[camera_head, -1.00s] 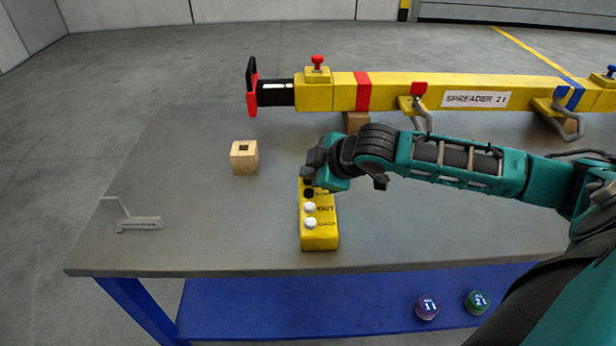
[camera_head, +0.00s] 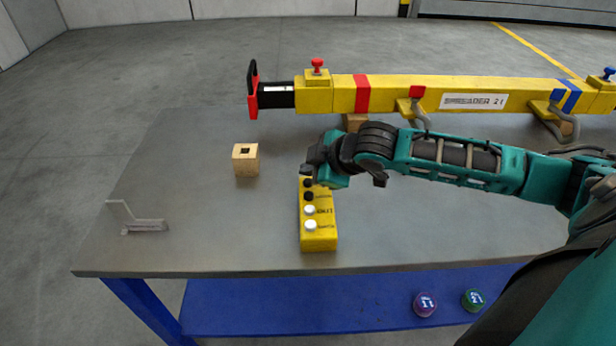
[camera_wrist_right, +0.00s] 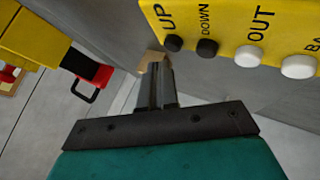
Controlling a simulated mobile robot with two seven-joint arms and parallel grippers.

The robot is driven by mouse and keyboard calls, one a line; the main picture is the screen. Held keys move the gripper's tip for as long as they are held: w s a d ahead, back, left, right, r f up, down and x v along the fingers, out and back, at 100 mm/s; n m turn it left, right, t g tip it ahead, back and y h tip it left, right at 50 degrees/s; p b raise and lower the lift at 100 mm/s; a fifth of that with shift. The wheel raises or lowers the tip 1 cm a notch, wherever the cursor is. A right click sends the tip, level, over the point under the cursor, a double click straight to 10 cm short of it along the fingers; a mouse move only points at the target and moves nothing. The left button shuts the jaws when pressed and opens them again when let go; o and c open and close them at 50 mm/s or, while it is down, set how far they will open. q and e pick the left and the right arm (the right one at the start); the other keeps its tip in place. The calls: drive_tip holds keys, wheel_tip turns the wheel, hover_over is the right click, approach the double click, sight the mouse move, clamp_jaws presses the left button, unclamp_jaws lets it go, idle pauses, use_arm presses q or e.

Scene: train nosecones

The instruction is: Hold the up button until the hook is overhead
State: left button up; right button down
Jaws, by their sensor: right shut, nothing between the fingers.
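The yellow control pendant (camera_head: 318,238) lies on the table with black UP and DOWN buttons and white OUT and BACK buttons. In the right wrist view the black UP button (camera_wrist_right: 172,43) is at the end of the row, next to the DOWN button (camera_wrist_right: 207,48). My right gripper (camera_wrist_right: 158,75) is shut and empty, its tips just beside the UP end of the pendant in that picture. In the head view the right gripper (camera_head: 312,168) is over the pendant's far end. Contact with the button cannot be told. No crane hook is in view. My left gripper is not in view.
A yellow spreader beam (camera_head: 400,92) with grey shackles lies along the back of the table. A wooden block (camera_head: 245,160) and a grey bracket (camera_head: 140,220) stand to the left. Purple (camera_head: 425,303) and green (camera_head: 473,299) balls sit on the blue lower shelf.

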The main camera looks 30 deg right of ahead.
sight(311, 186)
wheel_tip(311, 186, up, 3)
drive_tip(key=p, duration=0.3)
drive_tip(key=shift+r+p, duration=0.15)
drive_tip(key=shift+p, duration=0.2)
drive_tip(key=shift+r+p, duration=0.3)
drive_tip(key=shift+r, duration=0.6)
